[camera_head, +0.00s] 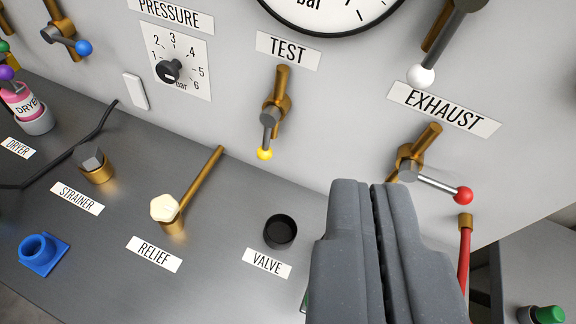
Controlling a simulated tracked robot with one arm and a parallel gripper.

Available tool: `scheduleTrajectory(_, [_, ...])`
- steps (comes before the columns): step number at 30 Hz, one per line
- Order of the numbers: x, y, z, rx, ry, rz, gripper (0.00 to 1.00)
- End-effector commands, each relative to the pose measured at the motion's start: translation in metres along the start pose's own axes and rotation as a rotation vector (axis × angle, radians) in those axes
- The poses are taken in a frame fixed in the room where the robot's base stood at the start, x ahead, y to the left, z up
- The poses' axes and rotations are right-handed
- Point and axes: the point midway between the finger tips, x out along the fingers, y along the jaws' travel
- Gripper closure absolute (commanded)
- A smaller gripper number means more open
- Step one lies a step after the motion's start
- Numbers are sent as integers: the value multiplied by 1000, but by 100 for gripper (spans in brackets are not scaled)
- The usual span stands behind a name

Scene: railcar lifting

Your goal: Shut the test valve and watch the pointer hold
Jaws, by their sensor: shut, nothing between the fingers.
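The test valve (275,110) is a brass cock on the grey panel, under the TEST label (288,49). Its grey lever hangs down, roughly in line with the brass pipe, and ends in a yellow ball (265,154). The gauge (335,12) is at the top edge; only the bottom of its dial shows and its pointer is out of view. My gripper (363,184) is shut and empty at the lower right. It appears right of the test lever and below the exhaust valve (410,165), apart from the yellow ball.
The exhaust lever with a red ball (463,196) points right. A white-balled lever (421,75) is above the EXHAUST label. On the bench are a black VALVE socket (280,231), a cream-knobbed relief fitting (166,208) and the strainer (95,164). The pressure knob (169,71) is upper left.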

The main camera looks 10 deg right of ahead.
Motion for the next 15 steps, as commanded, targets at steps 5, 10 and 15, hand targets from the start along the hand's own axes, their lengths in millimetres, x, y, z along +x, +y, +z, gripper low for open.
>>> scheduleTrajectory(5, [47, -4, 15, -140, -110, 103, 100])
scheduleTrajectory(10, [84, -9, 27, -268, -201, 199, 100])
scheduleTrajectory(15, [118, -18, 40, -395, -281, 289, 100])
